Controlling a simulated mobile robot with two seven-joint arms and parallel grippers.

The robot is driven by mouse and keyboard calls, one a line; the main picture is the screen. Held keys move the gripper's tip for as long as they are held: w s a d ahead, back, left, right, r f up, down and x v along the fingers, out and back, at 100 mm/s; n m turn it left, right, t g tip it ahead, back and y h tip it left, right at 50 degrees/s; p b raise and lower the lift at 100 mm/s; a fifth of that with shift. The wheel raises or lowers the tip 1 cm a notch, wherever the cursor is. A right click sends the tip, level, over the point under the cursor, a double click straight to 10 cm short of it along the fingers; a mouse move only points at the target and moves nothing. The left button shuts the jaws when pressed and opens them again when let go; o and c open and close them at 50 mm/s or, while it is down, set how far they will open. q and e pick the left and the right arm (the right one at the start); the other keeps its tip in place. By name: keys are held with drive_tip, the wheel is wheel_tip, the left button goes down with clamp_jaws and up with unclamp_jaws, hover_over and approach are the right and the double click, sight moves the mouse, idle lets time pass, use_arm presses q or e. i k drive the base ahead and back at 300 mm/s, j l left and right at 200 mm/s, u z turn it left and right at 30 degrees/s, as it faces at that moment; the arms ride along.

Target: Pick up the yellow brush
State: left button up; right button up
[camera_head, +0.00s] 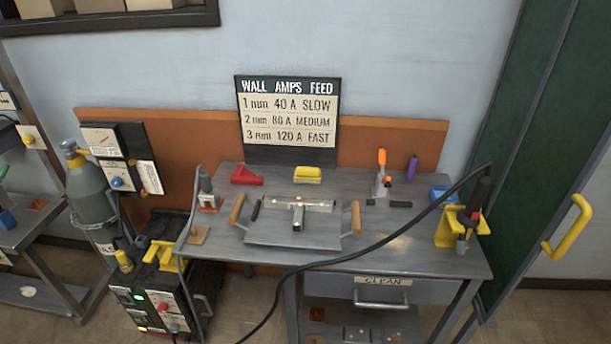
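A small yellow block-shaped thing, which looks like the yellow brush (307,174), lies at the back middle of the grey metal table (400,255), just in front of the sign. It appears to lie flat with a paler lower edge, and nothing covers it. Neither of my grippers shows in the head view.
A tray (262,238) with wooden handles holds a T-shaped metal part (298,212) in front of the brush. A red block (246,174) lies left; an orange-handled tool (381,172) stands right. A black cable (350,256) crosses the table's front. The sign (288,115) stands behind.

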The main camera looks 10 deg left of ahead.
sight(311, 174)
drive_tip(key=i+j, duration=0.15)
drive_tip(key=j, duration=0.2)
drive_tip(key=i+j, duration=0.2)
drive_tip(key=j, duration=0.15)
drive_tip(key=i+j, duration=0.15)
drive_tip(key=j, duration=0.2)
drive_tip(key=i+j, duration=0.2)
drive_tip(key=j, duration=0.15)
